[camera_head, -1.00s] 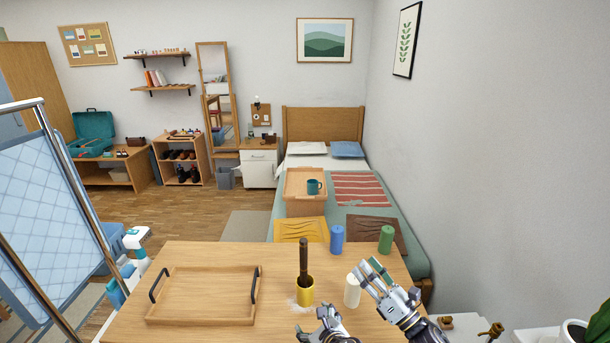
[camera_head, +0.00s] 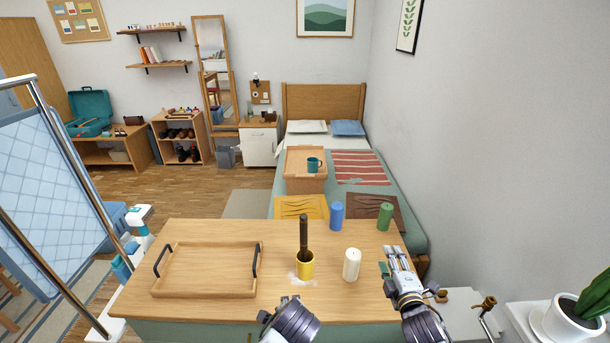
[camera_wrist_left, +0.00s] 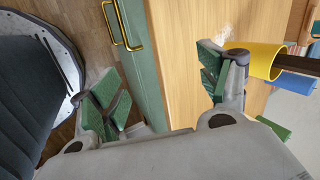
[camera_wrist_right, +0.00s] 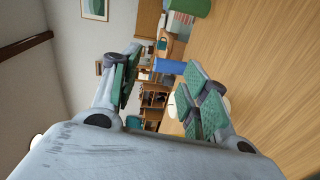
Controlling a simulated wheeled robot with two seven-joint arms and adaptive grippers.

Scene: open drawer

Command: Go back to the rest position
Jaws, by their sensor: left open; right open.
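My right gripper (camera_head: 397,262) is open and empty at the table's right end, to the right of the white candle. In the right wrist view its green-padded fingers (camera_wrist_right: 160,92) are spread apart. My left gripper shows only as a dark wrist part at the bottom middle of the head view. In the left wrist view its fingers (camera_wrist_left: 160,90) are wide apart with nothing between them, and the table's green front lies beyond. The wooden table (camera_head: 210,308) has a green front with a brass handle (camera_wrist_left: 125,30).
A yellow cup (camera_head: 305,265) holds a dark stick, with white powder beside it. A white candle (camera_head: 351,264), a blue candle (camera_head: 336,216), a green candle (camera_head: 385,217) and a wooden tray (camera_head: 208,292) stand on the table. A plant pot (camera_head: 565,322) stands at the right.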

